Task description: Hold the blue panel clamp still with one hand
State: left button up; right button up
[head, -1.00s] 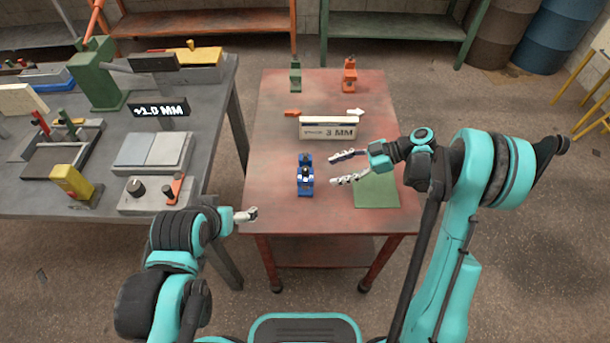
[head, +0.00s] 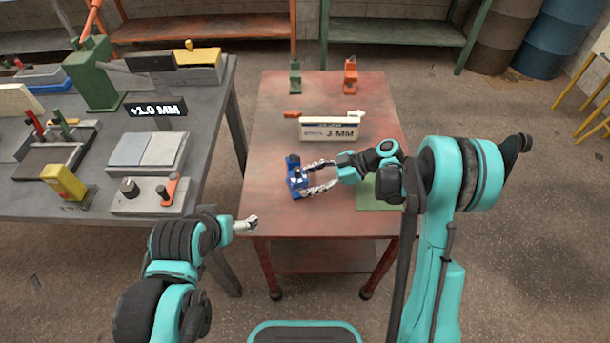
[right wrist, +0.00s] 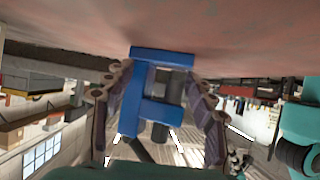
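A sign marked 3 MM (head: 329,130) stands behind the clamp. A green clamp (head: 295,76) and an orange clamp (head: 350,76) stand at the table's far edge. The grey bench (head: 75,205) on the left carries several fixtures. The table's front left is clear.

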grip_shut()
